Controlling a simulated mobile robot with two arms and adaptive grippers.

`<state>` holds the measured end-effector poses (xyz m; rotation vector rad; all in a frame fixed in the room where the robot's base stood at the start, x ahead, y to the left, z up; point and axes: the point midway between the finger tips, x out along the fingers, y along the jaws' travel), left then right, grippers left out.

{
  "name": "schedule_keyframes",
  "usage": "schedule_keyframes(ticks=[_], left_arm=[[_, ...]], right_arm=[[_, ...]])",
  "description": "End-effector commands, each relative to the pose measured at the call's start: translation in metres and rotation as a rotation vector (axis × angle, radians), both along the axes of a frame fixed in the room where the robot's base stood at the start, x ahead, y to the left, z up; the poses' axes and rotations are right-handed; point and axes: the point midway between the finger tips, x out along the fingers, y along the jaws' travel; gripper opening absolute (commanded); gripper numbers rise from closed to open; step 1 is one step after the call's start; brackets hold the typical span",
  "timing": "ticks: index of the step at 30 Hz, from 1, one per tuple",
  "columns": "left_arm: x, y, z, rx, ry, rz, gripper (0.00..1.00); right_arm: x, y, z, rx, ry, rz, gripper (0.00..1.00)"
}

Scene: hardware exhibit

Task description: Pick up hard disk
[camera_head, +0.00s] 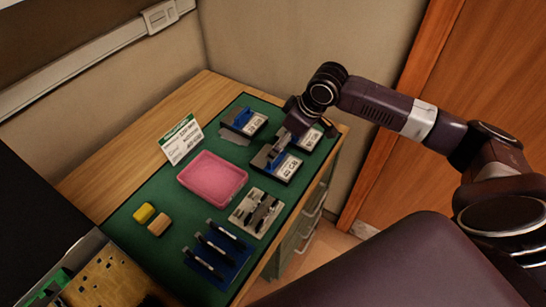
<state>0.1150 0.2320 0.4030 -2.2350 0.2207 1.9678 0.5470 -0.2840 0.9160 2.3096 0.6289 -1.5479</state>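Hard-disk-like blocks in dark grey and blue, with white capacity labels, lie on the green mat at the back right of the table. One (243,121) is at the back, one (276,164) is nearer the front, and a third (311,138) is partly hidden by my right gripper. My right arm reaches in from the right. My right gripper (284,142) points down among these blocks, over or beside the front one. Its fingertips are small and dark, so contact or grasp cannot be told. My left gripper is not in view.
A pink tray (213,179) lies mid-mat beside a standing sign (181,141). Yellow and tan blocks (144,212), a tool board (256,213) and several dark pens (217,254) are nearer. Walls close off the back; a wooden door (440,75) is at right.

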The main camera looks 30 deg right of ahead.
Motion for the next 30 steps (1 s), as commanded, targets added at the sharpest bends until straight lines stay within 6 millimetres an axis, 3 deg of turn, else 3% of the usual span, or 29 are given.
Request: schedule_keyframes(ticks=[3, 8, 12, 18, 22, 30], left_arm=[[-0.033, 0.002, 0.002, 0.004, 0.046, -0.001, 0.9], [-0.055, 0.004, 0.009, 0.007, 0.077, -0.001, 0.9], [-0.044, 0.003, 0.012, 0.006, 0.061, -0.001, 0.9], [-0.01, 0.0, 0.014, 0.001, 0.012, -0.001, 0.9], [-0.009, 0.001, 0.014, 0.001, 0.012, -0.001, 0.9], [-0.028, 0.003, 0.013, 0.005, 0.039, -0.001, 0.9]], right_arm=[[0.003, 0.004, -0.012, 0.0, 0.001, 0.0, 0.75], [0.004, 0.009, -0.034, 0.002, 0.002, 0.001, 0.75], [0.009, 0.013, -0.053, 0.001, -0.001, 0.001, 0.75], [0.012, 0.013, -0.061, -0.002, -0.002, 0.002, 0.75], [0.012, 0.014, -0.06, -0.002, -0.002, 0.002, 0.74], [0.012, 0.013, -0.06, -0.001, -0.002, 0.002, 0.45]])
